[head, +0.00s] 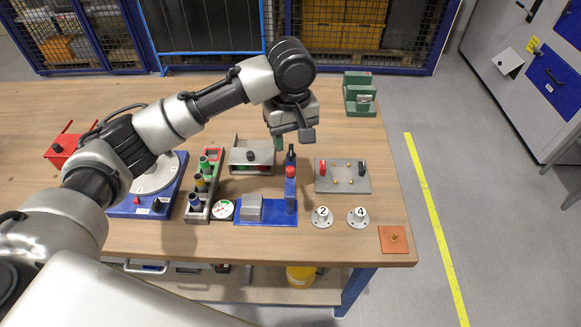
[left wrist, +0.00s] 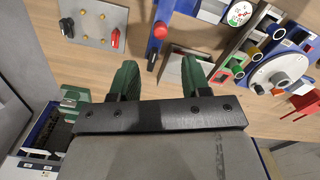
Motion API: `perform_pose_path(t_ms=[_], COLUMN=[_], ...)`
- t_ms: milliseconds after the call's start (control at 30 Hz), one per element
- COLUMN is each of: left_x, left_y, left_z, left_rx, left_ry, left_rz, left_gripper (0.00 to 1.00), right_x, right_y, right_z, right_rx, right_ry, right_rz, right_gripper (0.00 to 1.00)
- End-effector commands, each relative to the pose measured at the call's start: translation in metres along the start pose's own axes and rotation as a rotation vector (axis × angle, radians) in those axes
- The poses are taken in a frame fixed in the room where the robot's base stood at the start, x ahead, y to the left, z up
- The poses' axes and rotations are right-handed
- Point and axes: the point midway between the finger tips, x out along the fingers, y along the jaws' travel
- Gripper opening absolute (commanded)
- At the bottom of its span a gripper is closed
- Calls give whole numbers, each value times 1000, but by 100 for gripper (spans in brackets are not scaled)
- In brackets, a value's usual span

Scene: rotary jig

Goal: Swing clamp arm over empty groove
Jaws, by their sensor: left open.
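My left gripper (left wrist: 160,76) has two green fingers set wide apart with nothing between them. In the head view it hangs above the table, behind the blue fixture (head: 267,219). That fixture has a grey block (head: 252,208) and a narrow blue bar (head: 290,188) with a red knob, also seen in the left wrist view (left wrist: 160,32). I cannot tell which part is the clamp arm, and no empty groove shows clearly. My right gripper is not in view.
A grey plate (head: 342,187) with red and black handles lies to the right. A round dial on a blue base (head: 126,208) and a rack of coloured cylinders (head: 207,183) stand left. Numbered pegs (head: 322,217) stand in front; a green block (head: 359,94) stands behind.

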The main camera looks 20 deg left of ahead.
Motion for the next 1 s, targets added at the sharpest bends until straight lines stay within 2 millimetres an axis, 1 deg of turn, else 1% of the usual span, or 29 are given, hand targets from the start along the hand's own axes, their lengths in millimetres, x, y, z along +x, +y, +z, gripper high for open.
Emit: perform_pose_path(t_ms=[67, 167, 267, 500, 633, 800, 1000], left_x=[1, 11, 28, 74, 92, 104, 106], left_y=[-1, -1, -2, -2, -1, -1, -1], left_z=[-2, -2, -2, -2, -2, -2, -2], left_rx=[-15, -16, -15, -14, -12, -12, -11], left_ry=[1, -1, 0, -1, 1, 1, 2], left_rz=[-6, -9, -8, -8, -6, -4, -3], left_gripper=[47, 47, 47, 47, 47, 47, 47], right_x=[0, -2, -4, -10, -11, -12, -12], right_y=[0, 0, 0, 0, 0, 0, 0], right_z=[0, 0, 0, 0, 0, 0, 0], right_rx=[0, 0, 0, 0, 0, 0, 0], right_ry=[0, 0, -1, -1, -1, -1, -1], right_rz=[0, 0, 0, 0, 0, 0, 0], right_gripper=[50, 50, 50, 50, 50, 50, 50])
